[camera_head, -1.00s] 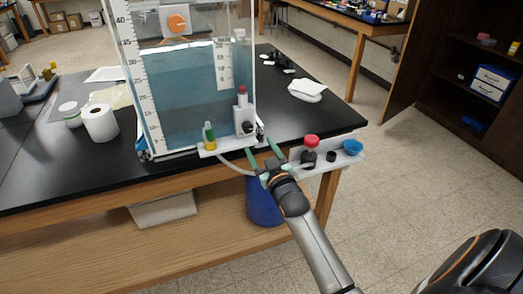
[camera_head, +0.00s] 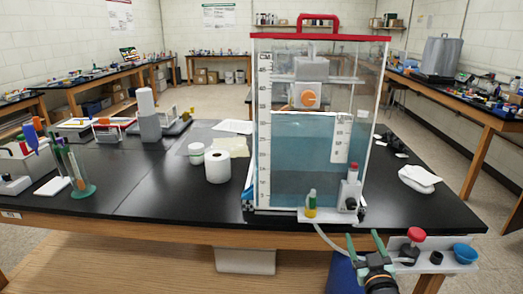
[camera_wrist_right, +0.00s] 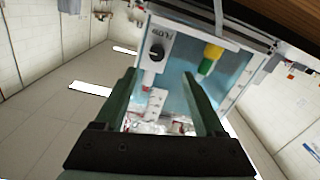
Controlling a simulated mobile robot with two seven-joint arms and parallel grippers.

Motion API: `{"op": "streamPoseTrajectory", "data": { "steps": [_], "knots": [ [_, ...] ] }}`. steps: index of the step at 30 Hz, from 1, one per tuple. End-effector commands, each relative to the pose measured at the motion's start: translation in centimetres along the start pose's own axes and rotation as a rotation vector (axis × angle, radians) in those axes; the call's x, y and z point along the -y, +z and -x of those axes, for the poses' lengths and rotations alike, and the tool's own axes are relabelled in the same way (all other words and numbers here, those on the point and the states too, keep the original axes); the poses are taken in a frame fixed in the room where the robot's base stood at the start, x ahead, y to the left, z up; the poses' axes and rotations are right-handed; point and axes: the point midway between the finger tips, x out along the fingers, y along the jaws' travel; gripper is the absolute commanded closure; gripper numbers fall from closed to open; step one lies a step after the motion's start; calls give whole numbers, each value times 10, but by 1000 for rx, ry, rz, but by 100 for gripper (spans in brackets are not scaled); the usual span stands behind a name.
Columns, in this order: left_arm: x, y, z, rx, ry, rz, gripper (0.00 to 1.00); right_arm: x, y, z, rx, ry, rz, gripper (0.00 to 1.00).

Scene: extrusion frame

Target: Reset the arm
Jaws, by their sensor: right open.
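My right gripper (camera_head: 364,243) is at the bottom right of the head view, just in front of the bench's front edge. Its two green fingers are spread apart with nothing between them. The right wrist view also shows the open fingers (camera_wrist_right: 165,100), with the water tank's front and its black knob (camera_wrist_right: 153,53) beyond them. The clear tank (camera_head: 305,150) of bluish water stands upright on the black bench, with a red lid and an orange knob (camera_head: 310,98). My left gripper is not in view.
A small shelf (camera_head: 440,262) at the bench front holds a red-topped item (camera_head: 415,236) and a blue bowl (camera_head: 465,252), close right of the gripper. A paper roll (camera_head: 217,166) and a tube rack (camera_head: 80,185) stand left. Bench space between them is clear.

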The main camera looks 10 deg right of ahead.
Motion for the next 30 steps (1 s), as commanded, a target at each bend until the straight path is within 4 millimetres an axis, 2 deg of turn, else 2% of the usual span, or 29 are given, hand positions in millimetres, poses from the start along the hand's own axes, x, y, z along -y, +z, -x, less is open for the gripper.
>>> {"op": "streamPoseTrajectory", "data": {
  "steps": [2, 5, 8, 9, 12, 15, 18, 21, 23, 30],
  "knots": [
    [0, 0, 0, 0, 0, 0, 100, 14, 22, 15, 48, -37, 4, 29],
    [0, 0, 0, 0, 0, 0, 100, 41, 63, 50, 141, -110, 8, 29],
    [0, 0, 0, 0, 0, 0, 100, 74, 109, 101, 263, -204, -2, 29],
    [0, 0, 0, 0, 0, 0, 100, 86, 125, 124, 313, -241, -7, 29],
    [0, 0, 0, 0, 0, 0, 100, 114, 160, 182, 434, -328, -26, 29],
    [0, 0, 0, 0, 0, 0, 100, 136, 184, 236, 539, -397, -51, 29],
    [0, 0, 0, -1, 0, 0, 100, 150, 198, 276, 616, -446, -71, 29],
    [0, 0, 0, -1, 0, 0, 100, 158, 204, 300, 661, -475, -85, 29],
    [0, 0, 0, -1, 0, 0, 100, 160, 206, 308, 675, -483, -89, 29],
    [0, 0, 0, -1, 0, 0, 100, 161, 207, 310, 681, -486, -91, 29]
  ]
}}
